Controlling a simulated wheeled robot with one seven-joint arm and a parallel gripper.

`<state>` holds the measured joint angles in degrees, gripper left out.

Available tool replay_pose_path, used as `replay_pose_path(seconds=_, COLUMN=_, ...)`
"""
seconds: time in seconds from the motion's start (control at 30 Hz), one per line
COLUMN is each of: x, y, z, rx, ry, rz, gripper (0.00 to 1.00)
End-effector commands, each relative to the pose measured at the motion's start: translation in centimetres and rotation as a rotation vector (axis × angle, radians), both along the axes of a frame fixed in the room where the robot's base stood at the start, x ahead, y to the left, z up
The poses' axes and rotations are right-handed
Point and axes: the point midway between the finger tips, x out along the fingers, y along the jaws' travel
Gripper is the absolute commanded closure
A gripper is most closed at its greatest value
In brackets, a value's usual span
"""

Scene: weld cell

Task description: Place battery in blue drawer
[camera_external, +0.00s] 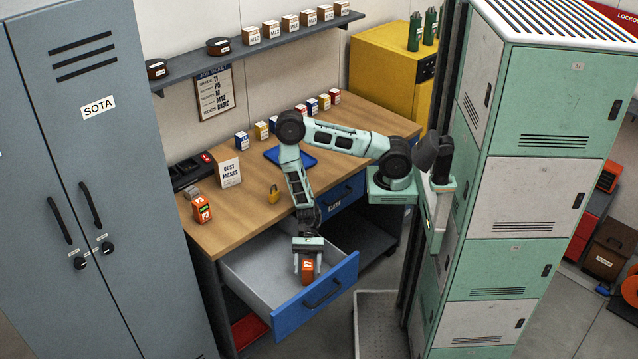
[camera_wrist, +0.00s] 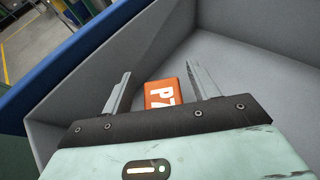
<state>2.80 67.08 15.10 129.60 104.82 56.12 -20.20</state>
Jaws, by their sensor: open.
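The blue drawer (camera_external: 337,278) is pulled open at the front of the desk, with a grey interior. In the wrist view its blue front edge (camera_wrist: 62,72) crosses the upper left. An orange battery marked P7 (camera_external: 307,268) is in the drawer area near the front panel. In the wrist view the battery (camera_wrist: 158,94) sits between my two fingers, with gaps on both sides. My gripper (camera_external: 307,262) points down into the drawer, and its jaws are open around the battery. The battery's underside is hidden, so contact with the drawer floor cannot be told.
Another orange battery, marked P3 (camera_external: 202,209), stands on the desk (camera_external: 235,235) at left. A padlock (camera_external: 272,194), a dust masks box (camera_external: 229,172) and a blue tray (camera_external: 290,156) are also there. A grey locker (camera_external: 100,190) stands left of the drawer, green lockers (camera_external: 525,195) right.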

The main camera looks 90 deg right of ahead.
Motion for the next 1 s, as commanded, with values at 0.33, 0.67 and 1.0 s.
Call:
replay_pose_path(seconds=0.33, x=0.2, y=-5.0, z=3.2, rx=0.001, ry=-0.006, rz=-0.003, gripper=0.40)
replay_pose_path(seconds=0.67, x=0.1, y=-4.6, z=8.6, rx=0.001, ry=-0.004, rz=0.001, gripper=0.40)
replay_pose_path(seconds=1.0, x=-2.8, y=-3.2, z=12.3, rx=-0.029, ry=-0.108, rz=0.209, gripper=0.40)
